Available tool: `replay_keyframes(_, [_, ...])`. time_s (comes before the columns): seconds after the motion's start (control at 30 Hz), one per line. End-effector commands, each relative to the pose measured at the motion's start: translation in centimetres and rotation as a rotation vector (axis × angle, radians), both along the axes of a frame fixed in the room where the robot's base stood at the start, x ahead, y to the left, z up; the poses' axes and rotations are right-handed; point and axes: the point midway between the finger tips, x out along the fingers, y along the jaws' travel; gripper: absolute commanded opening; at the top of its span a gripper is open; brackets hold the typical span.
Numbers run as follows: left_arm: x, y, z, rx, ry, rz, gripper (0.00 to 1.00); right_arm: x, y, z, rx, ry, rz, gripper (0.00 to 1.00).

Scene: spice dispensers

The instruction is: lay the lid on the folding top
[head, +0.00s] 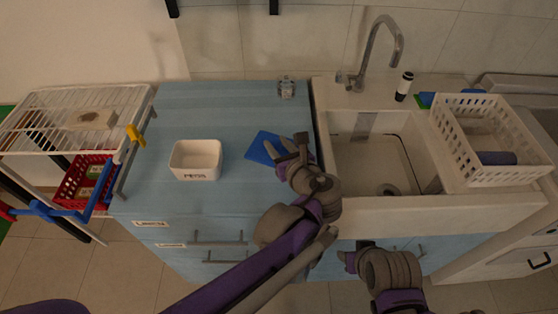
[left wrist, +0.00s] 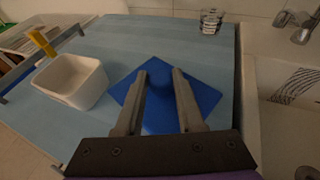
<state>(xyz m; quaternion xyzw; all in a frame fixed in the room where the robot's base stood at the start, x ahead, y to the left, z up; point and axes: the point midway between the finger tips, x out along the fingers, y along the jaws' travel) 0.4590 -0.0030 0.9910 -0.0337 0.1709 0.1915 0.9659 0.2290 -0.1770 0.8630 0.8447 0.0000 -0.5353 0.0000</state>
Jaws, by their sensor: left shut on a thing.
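The lid (head: 262,147) is a flat blue square over the light blue counter, right of the white box. It also shows in the left wrist view (left wrist: 205,92), spreading past both fingers. My left gripper (head: 290,150) is at the lid's right side in the head view. In the left wrist view its fingers (left wrist: 160,84) stand apart with a darker blue part of the lid between them, and they are shut on it. Whether the lid touches the counter is unclear. The folding top, seemingly the white wire rack (head: 45,103), is at far left. My right gripper (head: 350,260) is low, in front of the sink cabinet; its opening is unclear.
A white lettered box (head: 196,159) stands on the counter (head: 215,105) between lid and rack. A glass (head: 286,88) stands at the back. A small box (head: 92,119) sits on the rack, with a yellow clip (head: 135,135) at its edge. The sink (head: 375,160) is to the right.

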Motion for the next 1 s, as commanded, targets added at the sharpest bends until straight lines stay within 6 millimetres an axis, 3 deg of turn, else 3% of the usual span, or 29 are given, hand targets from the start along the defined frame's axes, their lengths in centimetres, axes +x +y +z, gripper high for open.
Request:
replay_keyframes(0.43, [0.0, 0.1, -5.6, 0.0, 0.0, 0.001, 0.0, -0.1, 0.0, -0.9, 0.0, 0.003, 0.0, 0.5])
replay_keyframes(0.87, [0.0, 0.1, -6.4, 0.0, 0.0, 0.001, 0.0, -0.2, 0.0, -1.3, 0.0, 0.004, 0.0, 0.5])
replay_keyframes(0.9, [0.0, 0.0, -6.3, -0.001, 0.0, 0.001, 0.43, -0.2, 0.0, -1.3, 0.0, 0.004, 0.0, 0.5])
replay_keyframes(1.0, [0.0, 0.1, -6.2, -0.001, 0.0, 0.001, 0.61, -0.2, 0.0, -1.2, 0.0, 0.004, 0.0, 0.5])
